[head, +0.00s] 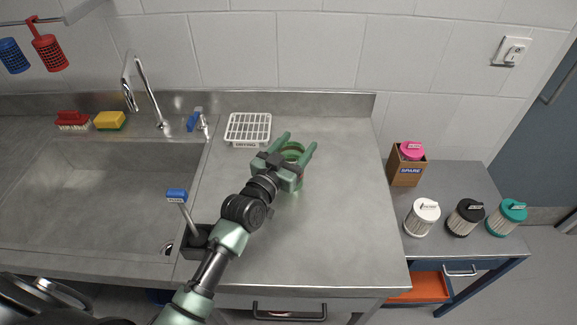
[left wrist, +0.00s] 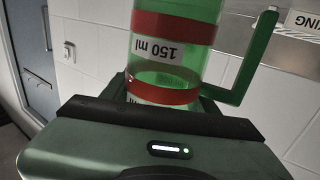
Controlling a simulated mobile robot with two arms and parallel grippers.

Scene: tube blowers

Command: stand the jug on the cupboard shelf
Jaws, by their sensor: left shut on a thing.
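The jug is green and see-through, with red bands, a "150 ml" label and a square side handle; it fills the upper middle of the left wrist view (left wrist: 175,42). That label appears upside down there. In the head view the jug (head: 293,150) is mostly hidden by my left gripper (head: 298,144), which is shut around its body over the steel worktop. I cannot tell whether the jug touches the worktop. My right gripper is not in view. I cannot make out a cupboard shelf in either view.
A white drying rack (head: 248,128) stands just left of the jug. A sink (head: 95,200) lies left, with a blue-headed brush (head: 177,195) in a holder. Several lidded filters and a "SPARE" box (head: 406,172) stand on the low right table. The worktop's right side is clear.

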